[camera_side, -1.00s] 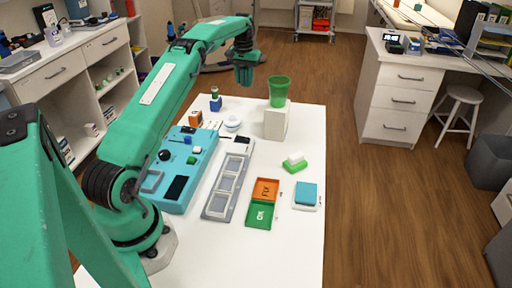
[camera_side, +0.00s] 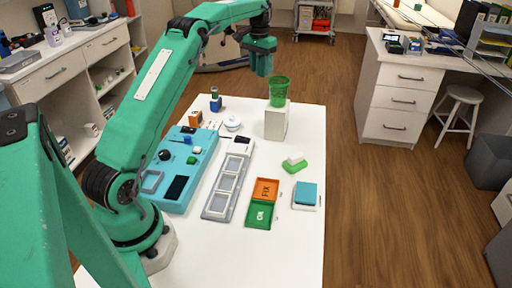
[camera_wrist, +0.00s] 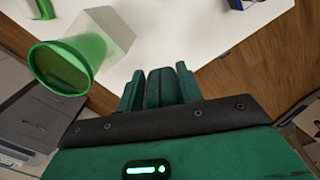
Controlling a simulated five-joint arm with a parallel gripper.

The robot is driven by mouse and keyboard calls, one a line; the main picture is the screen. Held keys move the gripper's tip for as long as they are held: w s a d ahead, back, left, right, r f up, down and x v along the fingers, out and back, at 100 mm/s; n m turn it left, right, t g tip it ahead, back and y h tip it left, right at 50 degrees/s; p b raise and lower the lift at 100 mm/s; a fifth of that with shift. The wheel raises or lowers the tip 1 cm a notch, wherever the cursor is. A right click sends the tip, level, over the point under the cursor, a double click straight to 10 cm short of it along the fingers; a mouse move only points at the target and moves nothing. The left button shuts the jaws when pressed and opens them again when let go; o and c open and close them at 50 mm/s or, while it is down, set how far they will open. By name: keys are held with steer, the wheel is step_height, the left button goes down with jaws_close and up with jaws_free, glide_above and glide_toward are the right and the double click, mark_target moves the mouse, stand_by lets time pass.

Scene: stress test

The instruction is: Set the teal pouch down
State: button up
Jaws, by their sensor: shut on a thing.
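My gripper (camera_side: 261,66) is in the air over the far end of the white table, up and left of the green cup. In the wrist view its two fingers (camera_wrist: 159,88) are closed on the teal pouch (camera_wrist: 161,86), a dark teal piece close in colour to the fingers. The pouch's lower part is hidden by the gripper body. In the side view the pouch cannot be told apart from the gripper.
The green cup (camera_side: 279,91) stands on a white block (camera_side: 276,121) near the gripper; the cup also shows in the wrist view (camera_wrist: 62,70). A teal square (camera_side: 307,192) lies on a white pad. Green and orange trays (camera_side: 261,214) and a blue panel (camera_side: 186,172) occupy the table. Its front is clear.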

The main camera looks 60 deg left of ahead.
steer(key=s+d+r+m, duration=0.15)
steer(key=d+r, duration=0.25)
steer(key=d, duration=0.8)
steer(key=s+d+r+m, duration=0.1)
steer(key=d+r+m, duration=0.2)
steer(key=d, duration=0.9)
steer(key=s+d+f+n, duration=0.1)
steer(key=s+d, duration=0.6)
steer(key=d, duration=0.6)
steer(key=s+d+f+n, duration=0.4)
steer(key=s+d+f, duration=0.3)
steer(key=d, duration=0.4)
steer(key=s+d+f+n, duration=0.3)
steer(key=s+f, duration=0.1)
steer(key=s, duration=0.5)
steer(key=s+d+f+n, duration=0.2)
steer(key=s+d+f, duration=0.2)
steer(key=s, duration=0.5)
steer(key=shift+s+a+f, duration=0.1)
steer(key=shift+a+f, duration=0.05)
steer(key=shift+f, duration=1.8)
steer(key=shift+s+a+f, duration=0.1)
steer(key=shift+f, duration=1.8)
steer(key=shift+f, duration=0.15)
